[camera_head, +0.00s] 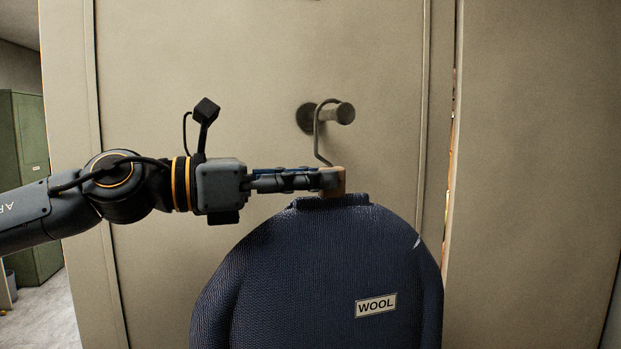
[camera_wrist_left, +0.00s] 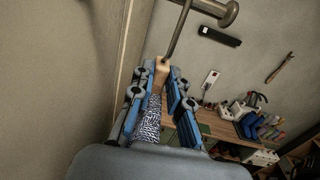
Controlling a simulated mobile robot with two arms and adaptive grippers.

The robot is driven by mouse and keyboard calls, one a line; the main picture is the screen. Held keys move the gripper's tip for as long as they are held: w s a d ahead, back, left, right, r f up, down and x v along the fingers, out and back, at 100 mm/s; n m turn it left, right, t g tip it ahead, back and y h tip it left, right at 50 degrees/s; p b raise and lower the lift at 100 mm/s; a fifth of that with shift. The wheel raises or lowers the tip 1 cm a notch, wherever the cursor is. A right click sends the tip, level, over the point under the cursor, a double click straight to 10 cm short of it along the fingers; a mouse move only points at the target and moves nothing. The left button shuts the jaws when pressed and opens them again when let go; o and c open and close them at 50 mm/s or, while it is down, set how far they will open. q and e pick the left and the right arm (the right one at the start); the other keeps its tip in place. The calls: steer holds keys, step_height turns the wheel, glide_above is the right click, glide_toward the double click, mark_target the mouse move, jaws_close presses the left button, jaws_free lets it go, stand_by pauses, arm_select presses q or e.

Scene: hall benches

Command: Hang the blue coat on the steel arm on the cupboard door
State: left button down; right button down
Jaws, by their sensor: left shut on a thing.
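The blue coat (camera_head: 290,270) with a "WOOL" label hangs upright below my left gripper (camera_head: 332,181). The gripper is shut on the wooden neck block (camera_head: 340,178) of its hanger. The wire hook (camera_head: 317,140) rises from this block. The steel arm (camera_head: 343,113) sticks out from the cupboard door (camera_head: 220,70). In the head view the hook's bend is over the steel arm, between its round plate and its end; I cannot tell if they touch. In the left wrist view the wooden block (camera_wrist_left: 161,70) sits between the fingers, near the steel arm (camera_wrist_left: 229,13). My right gripper is not in view.
A green locker (camera_head: 32,150) stands at the far left in the head view. A beige panel (camera_head: 540,170) stands right of the door. The left wrist view shows a wooden bench (camera_wrist_left: 215,125) with several coloured items, and a black bar (camera_wrist_left: 219,36) on the wall.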

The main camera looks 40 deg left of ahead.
arm_select(q)
steer(key=c, duration=1.2)
jaws_free()
steer(key=shift+s+a, duration=0.25)
steer(key=shift+s, duration=0.15)
steer(key=v, duration=1.1)
